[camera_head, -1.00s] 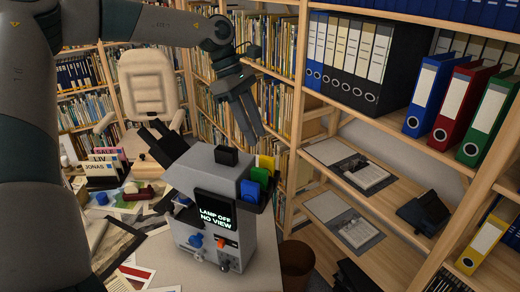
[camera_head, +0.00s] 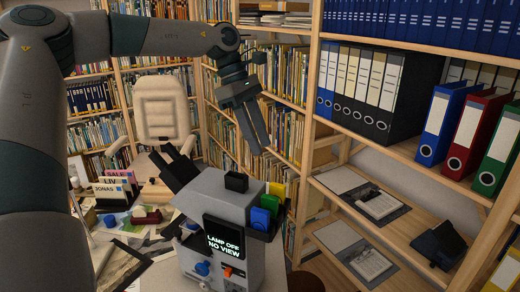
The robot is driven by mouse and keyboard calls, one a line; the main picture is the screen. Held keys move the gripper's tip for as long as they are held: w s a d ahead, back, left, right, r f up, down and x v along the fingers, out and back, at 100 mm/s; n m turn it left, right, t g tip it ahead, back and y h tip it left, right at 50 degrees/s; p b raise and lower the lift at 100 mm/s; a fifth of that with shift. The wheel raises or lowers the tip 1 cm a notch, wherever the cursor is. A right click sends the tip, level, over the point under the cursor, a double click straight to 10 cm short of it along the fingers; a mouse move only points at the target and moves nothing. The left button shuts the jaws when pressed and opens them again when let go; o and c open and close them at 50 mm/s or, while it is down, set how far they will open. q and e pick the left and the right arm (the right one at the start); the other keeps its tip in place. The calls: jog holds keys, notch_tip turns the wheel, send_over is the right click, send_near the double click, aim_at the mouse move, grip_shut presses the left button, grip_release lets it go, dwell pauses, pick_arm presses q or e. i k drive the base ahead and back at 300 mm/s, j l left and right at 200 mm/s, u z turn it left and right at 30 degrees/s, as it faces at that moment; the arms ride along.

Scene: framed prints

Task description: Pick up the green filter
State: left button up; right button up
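The green filter (camera_head: 269,203) is a small upright plate in a dark holder on the right side of a grey microscope-like device (camera_head: 216,203). It sits between a yellow filter (camera_head: 277,189) and a blue filter (camera_head: 260,218). My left gripper (camera_head: 259,149) hangs above and behind the filters in the picture, fingers pointing down. Its two fingers look slightly apart with nothing between them, clear of the green filter. The lower part of the green filter is hidden by the holder and the blue filter. My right gripper is not in view.
The device's screen (camera_head: 223,240) reads "LAMP OFF NO VIEW". Black eyepieces (camera_head: 178,168) stick up at its left. A shelf with binders (camera_head: 445,125) stands at the right. A cluttered desk, a beige chair (camera_head: 162,107) and bookshelves lie behind.

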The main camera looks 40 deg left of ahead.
aim_at(268, 203)
jog(key=i+l+u, duration=0.35)
jog(key=l, duration=0.25)
jog(key=i+l+u, duration=0.2)
jog(key=l, duration=0.15)
